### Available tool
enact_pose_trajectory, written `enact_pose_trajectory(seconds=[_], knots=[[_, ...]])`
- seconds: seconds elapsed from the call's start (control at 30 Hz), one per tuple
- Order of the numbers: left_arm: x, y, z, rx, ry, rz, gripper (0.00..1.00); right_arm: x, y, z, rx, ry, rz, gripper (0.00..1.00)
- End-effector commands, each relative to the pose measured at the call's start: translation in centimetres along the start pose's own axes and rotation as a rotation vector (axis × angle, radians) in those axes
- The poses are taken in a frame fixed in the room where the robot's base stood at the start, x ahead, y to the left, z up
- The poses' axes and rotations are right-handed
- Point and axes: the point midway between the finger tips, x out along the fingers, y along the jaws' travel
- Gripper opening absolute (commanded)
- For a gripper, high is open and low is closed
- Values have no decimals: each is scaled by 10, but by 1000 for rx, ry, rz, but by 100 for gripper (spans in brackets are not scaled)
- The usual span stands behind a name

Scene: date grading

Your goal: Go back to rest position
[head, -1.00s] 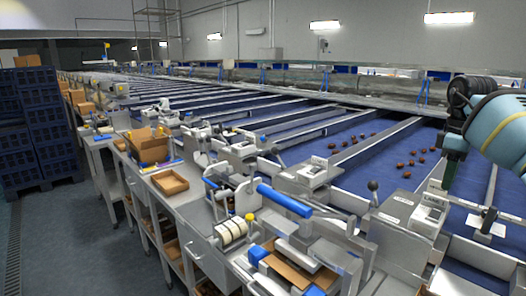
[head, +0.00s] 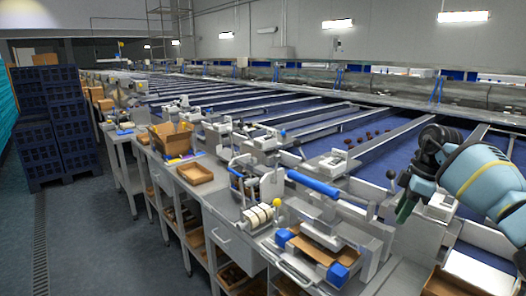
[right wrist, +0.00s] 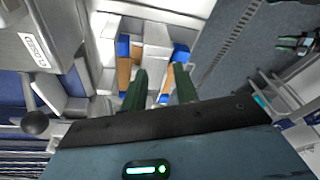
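My right arm comes in from the right edge of the head view. Its gripper (head: 404,210) hangs over the near ends of the blue belts, to the right of the bench-top devices. In the right wrist view two dark green fingers (right wrist: 160,88) stand apart with nothing visible between them. Beyond them is a pale device with blue corner blocks and brown card (right wrist: 124,75). My left gripper shows in neither view.
Dark dates (head: 368,137) lie on a belt. Blue crates (head: 72,130) are stacked at left. The floor (head: 100,235) left of the bench is clear.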

Motion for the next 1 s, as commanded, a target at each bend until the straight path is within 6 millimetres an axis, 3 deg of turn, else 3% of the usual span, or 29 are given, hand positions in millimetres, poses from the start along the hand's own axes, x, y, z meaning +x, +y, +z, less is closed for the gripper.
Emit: enact_pose_trajectory(seconds=[0.03,0.2,0.4,0.5,0.7,0.87,1.0], knots=[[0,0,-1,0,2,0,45,29,-7,-16,-75,51,-25,29],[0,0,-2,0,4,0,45,115,-44,-75,-325,306,-81,29],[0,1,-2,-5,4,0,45,190,-108,-133,-504,665,-93,29],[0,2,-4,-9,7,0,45,215,-139,-154,-535,845,-68,29],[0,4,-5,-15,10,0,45,244,-189,-177,-487,1140,31,29],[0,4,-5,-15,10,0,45,259,-219,-178,-357,1318,152,29],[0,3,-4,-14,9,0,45,273,-237,-163,-182,1404,285,29]])
